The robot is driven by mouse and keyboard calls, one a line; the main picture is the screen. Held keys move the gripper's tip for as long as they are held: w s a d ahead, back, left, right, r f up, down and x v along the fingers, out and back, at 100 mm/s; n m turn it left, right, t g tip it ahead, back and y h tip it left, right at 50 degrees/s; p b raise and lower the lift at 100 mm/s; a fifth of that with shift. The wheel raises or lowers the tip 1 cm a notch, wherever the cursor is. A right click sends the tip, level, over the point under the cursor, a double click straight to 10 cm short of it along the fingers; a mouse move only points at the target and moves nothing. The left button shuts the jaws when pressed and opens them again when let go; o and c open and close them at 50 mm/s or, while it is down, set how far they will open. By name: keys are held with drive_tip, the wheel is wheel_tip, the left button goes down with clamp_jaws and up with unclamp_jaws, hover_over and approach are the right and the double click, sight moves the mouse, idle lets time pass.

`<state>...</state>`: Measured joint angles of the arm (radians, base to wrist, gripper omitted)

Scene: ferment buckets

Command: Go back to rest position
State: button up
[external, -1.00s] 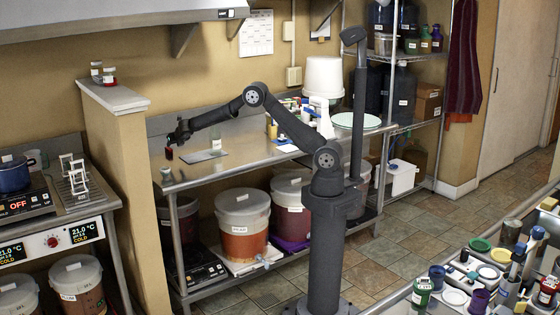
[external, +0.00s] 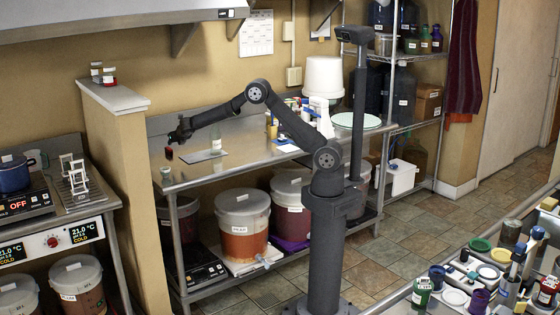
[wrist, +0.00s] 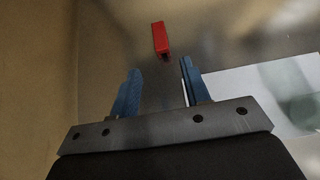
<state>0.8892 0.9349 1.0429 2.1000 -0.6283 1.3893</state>
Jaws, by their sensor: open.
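My gripper (external: 180,132) is above the left end of the steel workbench (external: 240,150) in the external view. In the wrist view my gripper (wrist: 158,88) shows two blue fingers spread apart with nothing between them. A small dark red thing (external: 168,153) stands on the bench just below and left of my gripper; in the wrist view a red block-like thing (wrist: 160,40) lies beyond the fingertips, apart from them.
A sheet (external: 204,156) lies on the bench right of my gripper. A small greenish jar (external: 165,173) stands at the bench's near left corner. A low wall (external: 112,95) with small jars on top rises at the left. A white bucket (external: 323,77) stands farther right.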

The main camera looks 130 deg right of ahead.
sight(170, 149)
drive_tip(key=x, duration=1.1)
drive_tip(key=shift+d+f, duration=0.15)
drive_tip(key=shift+f, duration=0.1)
drive_tip(key=shift+d, duration=0.2)
drive_tip(key=shift+r, duration=1.45)
